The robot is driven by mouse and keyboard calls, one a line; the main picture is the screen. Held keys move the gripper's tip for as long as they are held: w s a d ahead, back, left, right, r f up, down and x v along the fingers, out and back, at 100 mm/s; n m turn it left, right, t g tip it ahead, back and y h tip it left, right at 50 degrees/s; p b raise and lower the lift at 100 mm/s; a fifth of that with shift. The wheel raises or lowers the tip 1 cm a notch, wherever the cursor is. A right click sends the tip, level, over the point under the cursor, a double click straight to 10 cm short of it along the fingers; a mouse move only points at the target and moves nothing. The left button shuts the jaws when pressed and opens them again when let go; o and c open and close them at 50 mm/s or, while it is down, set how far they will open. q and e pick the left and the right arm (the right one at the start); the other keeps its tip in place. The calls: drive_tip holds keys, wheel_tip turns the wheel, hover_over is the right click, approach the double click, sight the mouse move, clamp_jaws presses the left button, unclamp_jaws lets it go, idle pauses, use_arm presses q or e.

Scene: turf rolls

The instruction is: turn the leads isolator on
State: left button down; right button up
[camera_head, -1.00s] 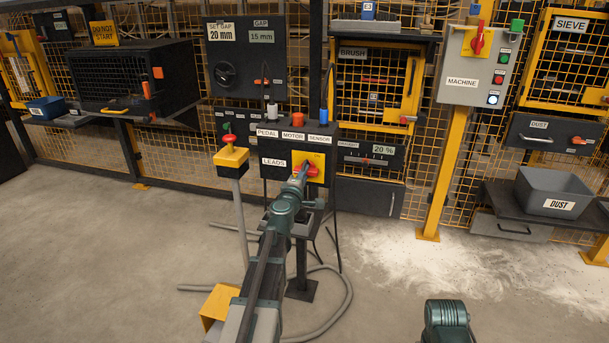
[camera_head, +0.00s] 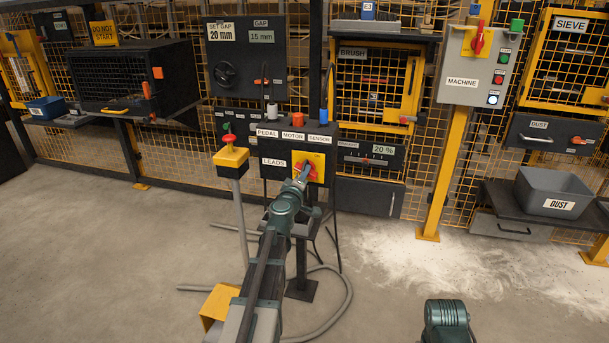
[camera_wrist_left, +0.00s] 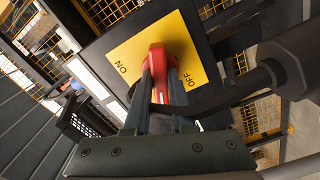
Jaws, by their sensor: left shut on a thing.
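The leads isolator is a red rotary handle (camera_head: 314,171) on a yellow plate (camera_head: 319,158), on a dark box with a LEADS label (camera_head: 273,162). My left gripper (camera_head: 304,173) reaches up to the handle and hides part of it. In the left wrist view its fingers (camera_wrist_left: 160,95) are shut on the red handle (camera_wrist_left: 157,62), one on each side. There the yellow plate (camera_wrist_left: 190,45) reads ON at its left and OFF at its right, with the handle between them. Whether the handle sits fully at either mark I cannot tell.
PEDAL, MOTOR and SENSOR plugs stand on top of the box. A grey MACHINE box (camera_head: 478,65) is at right. Grey hose and a yellow pedal housing (camera_head: 219,304) lie on the floor.

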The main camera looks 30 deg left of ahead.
use_arm(q)
drive_tip(key=m, duration=1.3)
idle(0.6)
drive_tip(key=c, duration=0.8)
unclamp_jaws()
drive_tip(key=shift+o, duration=0.2)
drive_tip(key=shift+s, duration=0.15)
drive_tip(key=v, duration=1.3)
drive_tip(key=shift+s, duration=0.25)
drive_tip(key=shift+d, duration=0.1)
